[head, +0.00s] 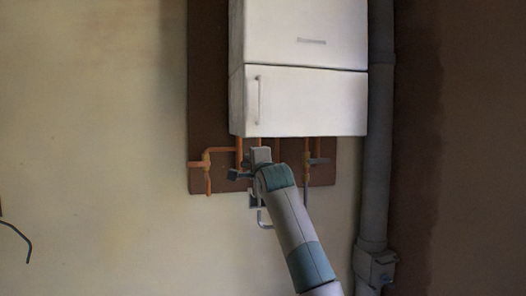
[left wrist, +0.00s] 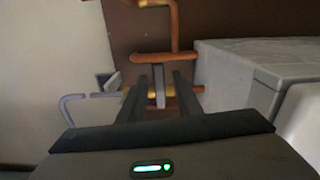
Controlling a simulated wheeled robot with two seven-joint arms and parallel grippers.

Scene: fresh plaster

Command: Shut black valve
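In the left wrist view, a narrow grey valve lever (left wrist: 159,88) crosses a yellow fitting on a copper pipe. The two dark fingers of my left gripper (left wrist: 157,80) stand apart on either side of it, with a visible gap on both sides. In the head view my left gripper (head: 250,170) is at the pipes below the white boiler, largely hidden by my own wrist. A dark handle-like piece shows at its left, and I cannot tell whether it is lever or finger. Another dark lever (head: 318,161) sits on the right-hand pipe. My right gripper is out of view.
The white boiler (head: 305,100) hangs just above the gripper on a brown board (head: 207,80). A copper pipe with a valve (head: 206,161) is at the left. A grey bent pipe (head: 262,219) hangs below. A thick grey pipe (head: 377,150) runs down the right.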

